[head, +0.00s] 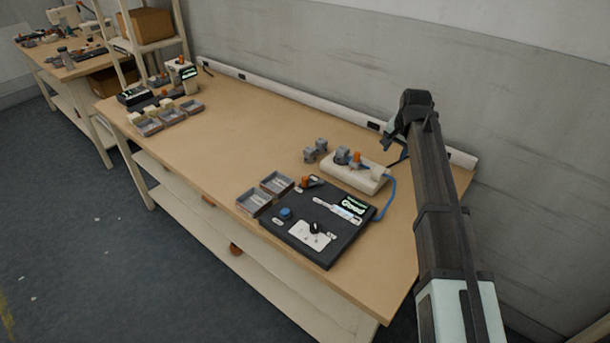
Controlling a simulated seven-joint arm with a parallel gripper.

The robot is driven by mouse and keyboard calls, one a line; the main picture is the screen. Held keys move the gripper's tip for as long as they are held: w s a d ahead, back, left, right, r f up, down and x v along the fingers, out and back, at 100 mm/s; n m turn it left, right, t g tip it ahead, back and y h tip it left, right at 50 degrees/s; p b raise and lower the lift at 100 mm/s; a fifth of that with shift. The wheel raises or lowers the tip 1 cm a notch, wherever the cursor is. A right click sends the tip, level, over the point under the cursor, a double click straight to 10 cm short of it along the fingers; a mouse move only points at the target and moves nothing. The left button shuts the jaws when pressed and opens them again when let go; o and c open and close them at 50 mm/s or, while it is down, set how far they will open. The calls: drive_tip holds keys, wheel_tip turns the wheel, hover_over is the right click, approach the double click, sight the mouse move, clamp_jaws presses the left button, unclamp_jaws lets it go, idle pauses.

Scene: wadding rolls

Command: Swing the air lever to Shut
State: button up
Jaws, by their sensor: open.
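My gripper (388,141) is at the end of my dark arm, open and empty, in the air above the back right of the workbench. A white block (360,180) stands below and left of it on the bench. It carries grey fittings and an orange part (342,152), and a blue hose (389,200) runs from its right end. A black panel (325,255) lies in front, with a white plate bearing a small black lever-like handle (314,227). Which part is the air lever, and any Shut marking, is too small to tell. My gripper is apart from all of these.
Two grey trays (254,205) stand left of the panel, with a blue knob (286,213) on it. Grey blocks (315,150) stand behind. A pale rail (300,103) runs along the bench's back edge. The bench's middle (220,140) is clear. More trays (148,127) stand far left.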

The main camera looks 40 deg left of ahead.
drive_tip(key=s+a+r+g+h, duration=0.1)
drive_tip(key=s+a+r+g, duration=0.15)
drive_tip(key=s+a, duration=0.75)
drive_tip(key=h, duration=0.1)
approach(304, 178)
drive_tip(key=shift+m+g, duration=0.25)
drive_tip(key=shift+m, duration=0.15)
drive_tip(key=f, duration=0.8)
drive_tip(key=shift+w+a+f, duration=0.15)
drive_tip(key=shift+w+f, duration=0.15)
drive_tip(key=shift+f, duration=0.1)
clamp_jaws()
